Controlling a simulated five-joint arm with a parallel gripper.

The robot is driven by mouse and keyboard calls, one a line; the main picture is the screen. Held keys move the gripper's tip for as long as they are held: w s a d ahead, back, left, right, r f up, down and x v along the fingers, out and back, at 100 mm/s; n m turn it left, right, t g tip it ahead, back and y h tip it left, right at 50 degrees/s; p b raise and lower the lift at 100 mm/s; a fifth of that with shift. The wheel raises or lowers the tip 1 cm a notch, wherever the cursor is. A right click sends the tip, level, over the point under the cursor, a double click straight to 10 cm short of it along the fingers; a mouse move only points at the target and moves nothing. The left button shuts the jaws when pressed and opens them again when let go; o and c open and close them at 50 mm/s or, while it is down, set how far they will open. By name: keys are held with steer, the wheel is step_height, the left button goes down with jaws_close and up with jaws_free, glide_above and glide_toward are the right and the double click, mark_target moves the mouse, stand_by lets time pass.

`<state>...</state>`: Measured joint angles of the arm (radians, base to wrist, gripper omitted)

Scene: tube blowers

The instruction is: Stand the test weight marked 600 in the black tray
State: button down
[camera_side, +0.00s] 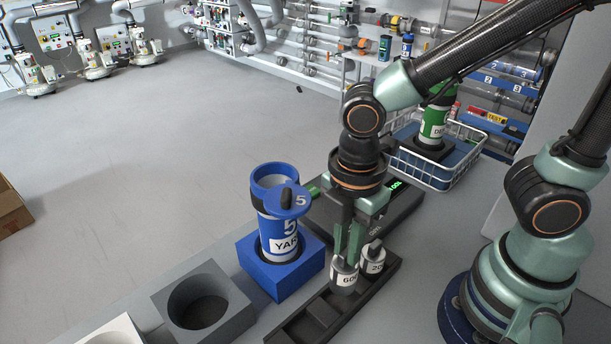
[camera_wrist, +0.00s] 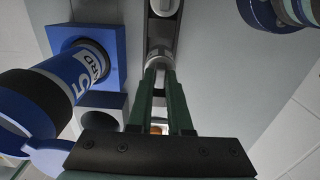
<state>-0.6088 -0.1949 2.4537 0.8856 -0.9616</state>
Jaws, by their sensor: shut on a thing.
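The test weight marked 600 (camera_side: 343,279) is a small grey cylinder with a pale label. My gripper (camera_side: 347,258) points down and is shut on its top; the weight also shows between the fingertips in the wrist view (camera_wrist: 159,54). It is upright, at or just over the black tray (camera_side: 307,327), a long narrow holder with several recesses. I cannot tell whether its base touches the tray. A second weight (camera_side: 373,262), its label partly legible as 20, stands in the tray close beside it, to the right.
A blue tube marked 5 YARD (camera_side: 283,232) stands in a blue block (camera_side: 263,273) just left of my gripper. A grey block with a round hole (camera_side: 224,317) is in front. A dark device with a green display (camera_side: 398,205) lies behind, and a wire basket (camera_side: 447,176) stands farther back.

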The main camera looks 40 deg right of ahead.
mark_target(344, 267)
steer(key=shift+f, duration=2.5)
steer(key=shift+f, duration=0.1)
steer(key=c, duration=0.8)
jaws_free()
steer(key=shift+f, duration=0.1)
steer(key=shift+c, duration=0.2)
step_height(344, 267, up, 12)
steer(key=shift+w+d+r, duration=0.1)
steer(key=shift+w+r, duration=0.05)
steer(key=shift+r, duration=0.05)
steer(key=w+d+r+m+t, duration=0.2)
steer(key=w+d+m, duration=0.1)
steer(key=d+m, duration=0.4)
steer(key=w+d+r+m+t, duration=0.2)
steer(key=w+d+m+t, duration=0.1)
steer(key=d+m, duration=0.5)
steer(key=m, duration=0.3)
steer(key=shift+w+r+t, duration=0.3)
steer(key=shift+w, duration=0.05)
